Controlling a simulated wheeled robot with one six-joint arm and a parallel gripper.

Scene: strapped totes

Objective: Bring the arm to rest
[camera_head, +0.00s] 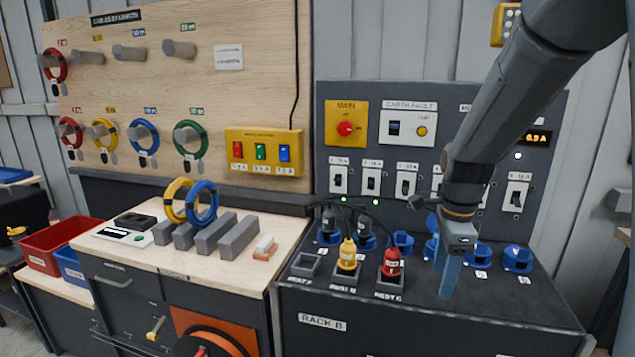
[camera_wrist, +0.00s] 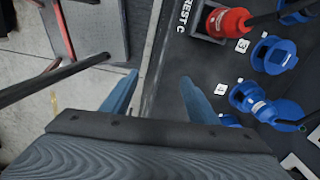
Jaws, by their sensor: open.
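My arm comes down from the upper right in the head view and ends in my gripper (camera_head: 447,275), whose blue fingers point down over the dark top of the rack (camera_head: 480,305). In the wrist view the two fingers of my gripper (camera_wrist: 157,84) stand apart with nothing between them. They are over the front edge of the rack top there. The red plug (camera_head: 391,263) stands in a rest to the left of my gripper; it also shows in the wrist view (camera_wrist: 228,22). The yellow plug (camera_head: 347,255) stands left of the red one. Whether the fingertips touch the rack top I cannot tell.
Blue sockets (camera_head: 517,259) line the rack top around my gripper, and one (camera_head: 431,247) is partly hidden behind it. A switch panel (camera_head: 450,115) rises behind. Black cables (camera_head: 375,215) loop over the plugs. A wooden bench (camera_head: 275,255) with grey blocks stands at left.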

